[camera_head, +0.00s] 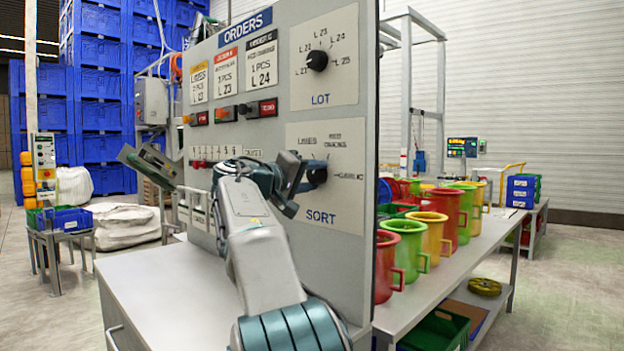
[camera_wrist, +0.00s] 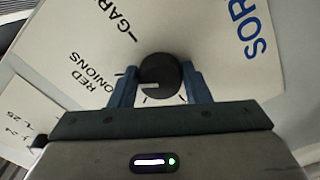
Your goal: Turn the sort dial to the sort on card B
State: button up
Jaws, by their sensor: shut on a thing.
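The sort dial (camera_head: 317,174) is a round black knob on the white SORT plate (camera_head: 346,215), low on the grey panel. Labels around it read LIMES, RED ONIONS and GARLIC. My gripper (camera_wrist: 160,85) is shut on the dial, one blue finger on each side. In the wrist view the dial's white mark points left, roughly towards the RED ONIONS side; its exact alignment is unclear. Three order cards hang under ORDERS: a yellow-headed card (camera_head: 199,83), a red-headed card (camera_head: 227,73) and a black-headed card (camera_head: 262,62). I cannot tell which is card B.
The LOT dial (camera_head: 317,61) sits above on its own plate. Small red switches (camera_head: 262,108) and a row of small levers (camera_head: 214,153) are on the panel to the left. A table with red, green and yellow mugs (camera_head: 402,250) stands right of the panel.

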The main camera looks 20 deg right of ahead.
jog(key=o, duration=1)
jog(key=shift+c, duration=0.2)
jog(key=v, duration=1.3)
jog(key=shift+a, duration=0.4)
jog(key=shift+s, duration=0.1)
